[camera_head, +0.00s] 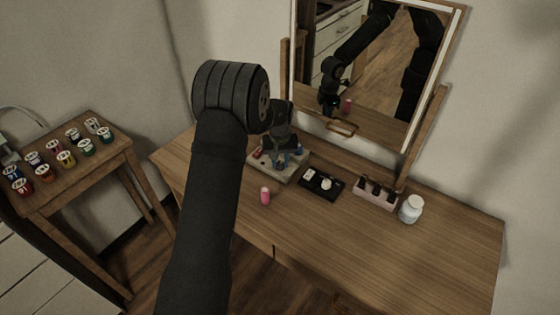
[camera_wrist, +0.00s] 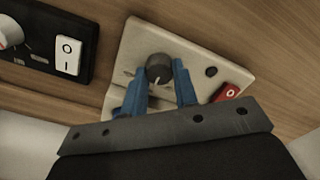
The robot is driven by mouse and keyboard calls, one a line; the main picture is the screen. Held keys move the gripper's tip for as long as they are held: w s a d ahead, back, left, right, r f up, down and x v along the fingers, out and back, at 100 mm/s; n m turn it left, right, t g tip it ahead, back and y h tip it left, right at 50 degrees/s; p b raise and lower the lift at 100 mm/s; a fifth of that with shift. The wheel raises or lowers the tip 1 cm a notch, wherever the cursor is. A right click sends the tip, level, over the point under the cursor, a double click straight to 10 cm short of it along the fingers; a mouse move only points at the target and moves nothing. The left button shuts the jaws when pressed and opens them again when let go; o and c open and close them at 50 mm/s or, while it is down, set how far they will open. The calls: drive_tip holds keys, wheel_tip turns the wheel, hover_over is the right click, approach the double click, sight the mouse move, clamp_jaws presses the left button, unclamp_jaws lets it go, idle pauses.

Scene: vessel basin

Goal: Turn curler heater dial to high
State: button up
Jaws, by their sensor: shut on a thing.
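A beige control box (camera_wrist: 195,60) lies on the wooden dressing table; it also shows in the head view (camera_head: 290,177), partly behind my arm. It carries a dark round dial (camera_wrist: 159,66) with a pale pointer mark toward the bottom of the wrist view. My gripper (camera_wrist: 156,80) has its blue fingers on either side of the dial and is shut on it. In the head view my gripper (camera_head: 286,160) reaches down onto the box. A red switch (camera_wrist: 227,92) and a dark round spot sit on the same box. The dial's scale is not readable.
A black box (camera_head: 321,184) with a white switch (camera_wrist: 68,56) and white knob stands close beside. The mirror (camera_head: 375,70) stands behind. The front right is clear.

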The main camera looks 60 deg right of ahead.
sight(280, 163)
drive_tip(key=m, duration=0.5)
drive_tip(key=shift+m, duration=2.5)
drive_tip(key=o, duration=1)
wheel_tip(280, 163, up, 17)
drive_tip(key=shift+r, duration=0.2)
